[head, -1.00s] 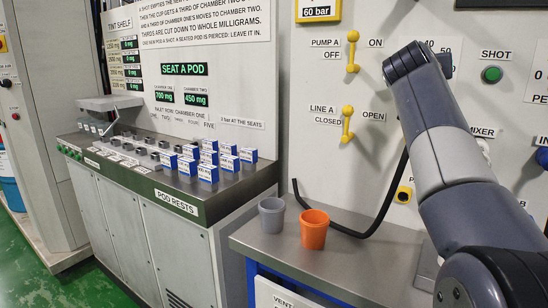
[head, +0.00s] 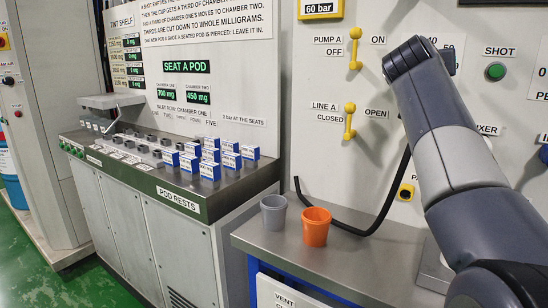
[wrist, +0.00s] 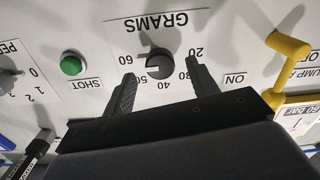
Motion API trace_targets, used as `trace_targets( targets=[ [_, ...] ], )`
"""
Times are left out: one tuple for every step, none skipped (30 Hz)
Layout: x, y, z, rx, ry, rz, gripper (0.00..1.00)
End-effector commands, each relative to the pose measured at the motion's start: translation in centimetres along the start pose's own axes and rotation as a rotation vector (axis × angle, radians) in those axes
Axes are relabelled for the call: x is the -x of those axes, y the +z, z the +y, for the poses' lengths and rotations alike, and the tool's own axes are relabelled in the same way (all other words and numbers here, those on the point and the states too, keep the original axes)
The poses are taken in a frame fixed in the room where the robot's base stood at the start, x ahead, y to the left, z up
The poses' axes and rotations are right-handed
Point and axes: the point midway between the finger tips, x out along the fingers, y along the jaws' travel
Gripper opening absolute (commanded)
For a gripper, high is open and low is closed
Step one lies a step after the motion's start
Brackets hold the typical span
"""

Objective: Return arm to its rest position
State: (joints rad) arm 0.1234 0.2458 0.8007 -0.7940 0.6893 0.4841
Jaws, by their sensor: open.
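My gripper (wrist: 163,84) is open in the wrist view. I cannot tell the gap between the fingertips and the panel. In the head view my arm rises along the right side and bends at the top toward the panel. The arm hides the gripper fingers and most of the dial there.
A grey cup (head: 273,214) and an orange cup (head: 315,227) stand on the metal counter (head: 350,262). Yellow levers for Pump A (head: 355,48) and Line A (head: 349,121) stick out of the panel. A black hose curves behind the cups. Several blue-and-white pods sit on the left console (head: 160,180).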

Motion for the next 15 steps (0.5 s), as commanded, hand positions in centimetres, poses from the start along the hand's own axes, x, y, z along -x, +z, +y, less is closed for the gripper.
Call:
trace_targets(
  targets=[
    [1.1, 0.1, -0.1, -0.001, -0.003, 0.001, 0.56],
    [1.6, 0.1, -0.1, 0.0, -0.003, 0.001, 0.56],
    [2.2, 0.1, 0.0, 0.0, -0.002, 0.001, 0.56],
    [2.8, 0.1, -0.1, -0.001, -0.003, 0.001, 0.56],
    [3.3, 0.1, -0.1, -0.001, -0.003, 0.001, 0.56],
    [4.0, 0.1, -0.1, 0.0, -0.003, 0.001, 0.56],
    [4.5, 0.1, -0.1, 0.0, -0.002, 0.0, 0.56],
    [5.1, 0.1, -0.1, -0.001, -0.003, 0.0, 0.56],
    [5.8, 0.1, -0.1, -0.001, -0.003, 0.001, 0.56],
    [6.3, 0.1, -0.1, 0.0, -0.003, 0.001, 0.56],
    [6.9, 0.1, -0.1, -0.001, -0.003, 0.0, 0.56],
    [7.4, 0.1, -0.1, 0.0, -0.002, 0.0, 0.56],
    [6.2, 0.1, -0.1, 0.002, 0.002, -0.005, 0.56],
    [5.5, 0.1, 0.0, 0.002, 0.003, -0.006, 0.56],
    [4.7, 0.1, 0.0, 0.001, 0.003, -0.005, 0.56]
  ],
)
